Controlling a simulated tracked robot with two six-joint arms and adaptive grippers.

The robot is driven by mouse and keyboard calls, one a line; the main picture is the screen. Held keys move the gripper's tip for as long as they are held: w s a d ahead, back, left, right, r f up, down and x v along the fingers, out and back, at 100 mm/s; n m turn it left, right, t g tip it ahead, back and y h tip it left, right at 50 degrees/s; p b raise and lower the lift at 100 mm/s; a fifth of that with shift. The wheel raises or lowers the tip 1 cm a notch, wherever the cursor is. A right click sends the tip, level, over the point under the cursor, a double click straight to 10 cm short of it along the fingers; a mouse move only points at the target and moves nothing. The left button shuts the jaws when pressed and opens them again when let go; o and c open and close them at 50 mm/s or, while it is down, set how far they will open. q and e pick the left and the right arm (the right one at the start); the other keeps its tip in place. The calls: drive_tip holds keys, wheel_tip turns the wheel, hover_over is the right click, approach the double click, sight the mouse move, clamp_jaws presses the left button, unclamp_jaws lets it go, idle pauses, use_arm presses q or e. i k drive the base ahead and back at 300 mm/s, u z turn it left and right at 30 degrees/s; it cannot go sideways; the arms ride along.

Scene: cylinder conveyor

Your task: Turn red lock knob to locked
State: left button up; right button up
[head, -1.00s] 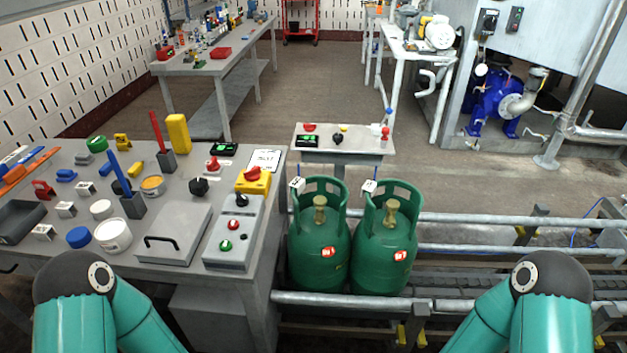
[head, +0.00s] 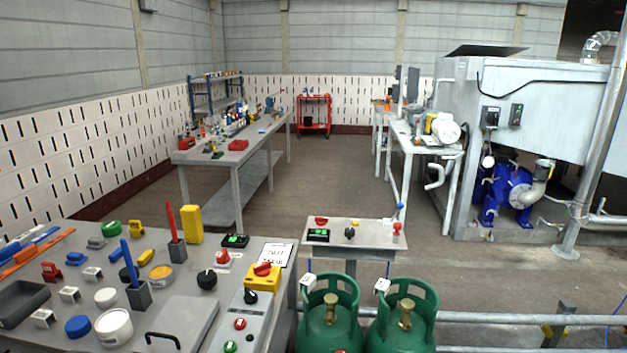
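A red rotary knob (head: 263,268) sits on a yellow box (head: 261,281) at the right side of the near grey bench. Its handle looks slanted; any lock marking is too small to read. Another red knob (head: 223,257) on a pale base stands just left of it. A further red knob (head: 321,221) lies on the small table ahead. The frames do not show for certain which one is the lock knob. Neither of my grippers is in view.
A grey control box (head: 252,325) with a black selector and buttons is in front of the yellow box. Two green gas cylinders (head: 329,320) stand right of the bench. A black knob (head: 207,279) and many small parts crowd the near bench (head: 50,262).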

sight(223, 257)
drive_tip(key=k, duration=1.1)
drive_tip(key=u, duration=0.7)
drive_tip(key=i, duration=1.75)
drive_tip(key=z, duration=0.35)
